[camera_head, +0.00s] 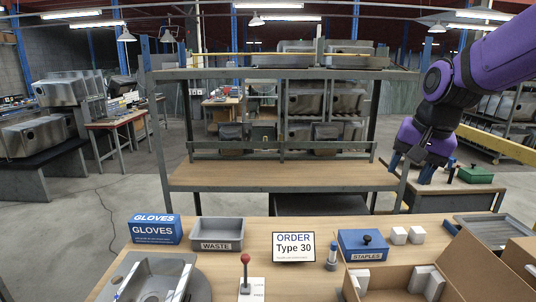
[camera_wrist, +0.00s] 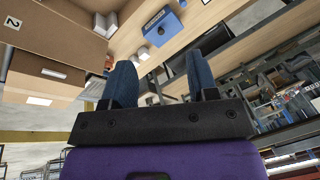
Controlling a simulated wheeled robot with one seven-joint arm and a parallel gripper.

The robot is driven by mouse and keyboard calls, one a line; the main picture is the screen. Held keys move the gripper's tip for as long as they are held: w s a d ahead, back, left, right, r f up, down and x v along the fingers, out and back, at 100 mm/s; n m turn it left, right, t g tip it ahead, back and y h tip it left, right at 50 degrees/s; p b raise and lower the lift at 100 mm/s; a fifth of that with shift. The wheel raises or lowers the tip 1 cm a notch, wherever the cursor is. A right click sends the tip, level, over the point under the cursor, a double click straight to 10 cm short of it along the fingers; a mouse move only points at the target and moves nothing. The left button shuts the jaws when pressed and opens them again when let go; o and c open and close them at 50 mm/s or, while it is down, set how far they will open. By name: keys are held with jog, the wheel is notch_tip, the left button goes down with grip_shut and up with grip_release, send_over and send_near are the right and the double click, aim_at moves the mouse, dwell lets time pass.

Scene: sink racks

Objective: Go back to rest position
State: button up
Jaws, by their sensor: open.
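My gripper (camera_head: 411,172) hangs from my purple arm at the right of the head view, above and behind the right part of the workbench (camera_head: 262,234). Its two blue fingers also show in the wrist view (camera_wrist: 162,85), spread apart with nothing between them. The gripper is open and empty. It appears clear of the bench and of the things on it.
On the bench are a gloves box (camera_head: 154,229), a waste bin (camera_head: 216,234), an order sign (camera_head: 294,247), a blue staples box (camera_head: 363,244), a metal sink (camera_head: 152,281) and an open cardboard box (camera_head: 405,280). A rack (camera_head: 280,175) stands behind.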

jog(key=s+d+r+n+t+h, duration=0.1)
jog(key=s+n, duration=0.4)
jog(key=s, duration=1.5)
jog(key=shift+d+r+n+t, duration=0.4)
jog(key=shift+r+t, duration=0.05)
jog(key=shift+t, duration=0.05)
